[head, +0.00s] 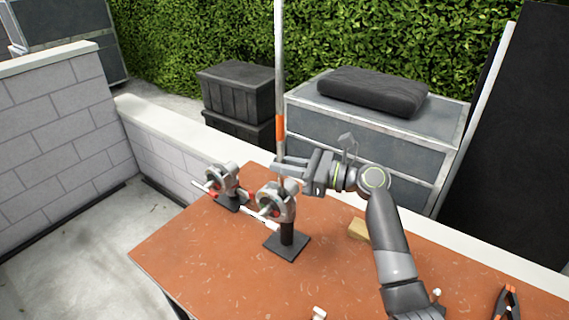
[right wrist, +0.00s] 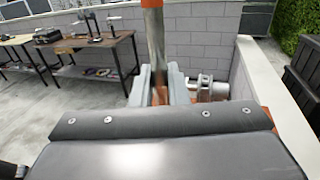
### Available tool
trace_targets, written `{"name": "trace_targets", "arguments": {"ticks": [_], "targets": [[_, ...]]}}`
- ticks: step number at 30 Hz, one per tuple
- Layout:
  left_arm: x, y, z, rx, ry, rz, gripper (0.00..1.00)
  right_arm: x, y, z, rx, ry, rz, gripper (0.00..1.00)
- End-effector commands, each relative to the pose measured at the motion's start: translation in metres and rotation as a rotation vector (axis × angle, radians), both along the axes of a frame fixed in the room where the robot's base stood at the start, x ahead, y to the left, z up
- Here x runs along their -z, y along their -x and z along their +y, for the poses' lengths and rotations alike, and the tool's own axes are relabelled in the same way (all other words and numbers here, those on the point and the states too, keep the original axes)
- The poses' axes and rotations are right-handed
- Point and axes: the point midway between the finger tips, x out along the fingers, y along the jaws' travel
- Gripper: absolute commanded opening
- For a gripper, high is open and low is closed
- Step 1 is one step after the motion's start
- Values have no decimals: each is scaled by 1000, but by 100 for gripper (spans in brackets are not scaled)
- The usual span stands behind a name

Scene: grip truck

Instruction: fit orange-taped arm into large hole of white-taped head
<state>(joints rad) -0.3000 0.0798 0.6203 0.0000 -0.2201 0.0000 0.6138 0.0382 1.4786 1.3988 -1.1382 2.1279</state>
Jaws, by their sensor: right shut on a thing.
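The orange-taped arm (head: 281,128) is a long, thin metal pole standing nearly upright in the head view. My right gripper (head: 283,168) is shut on it below the orange band. The pole also shows between the fingers in the right wrist view (right wrist: 154,45). Its lower end meets or sits just behind the nearer grip head (head: 277,202); I cannot tell whether it is in a hole. This grey head stands on a black post and square base. A second grip head (head: 222,181) stands to its left. White tape is not clear on either. My left gripper is out of view.
The orange-brown table (head: 210,255) is clear at its front left. A wooden block (head: 359,230) lies right of the nearer head, and a black clamp (head: 507,302) lies at the front right. A low block wall (head: 160,140) runs behind.

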Motion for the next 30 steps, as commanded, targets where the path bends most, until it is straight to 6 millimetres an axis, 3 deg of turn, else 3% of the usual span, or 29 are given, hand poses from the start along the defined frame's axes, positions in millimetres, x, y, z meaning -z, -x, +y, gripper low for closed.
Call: {"name": "trace_targets", "arguments": {"ticks": [3,4,9,23,30], "targets": [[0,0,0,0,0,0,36,1,0,0,0,-2,-1,0],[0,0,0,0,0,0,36,1,0,0,0,-2,-1,18],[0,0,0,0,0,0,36,1,0,0,0,-1,0,39],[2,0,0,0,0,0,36,3,1,-4,1,2,1,39],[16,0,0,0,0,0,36,6,13,-42,5,5,-2,39]]}}
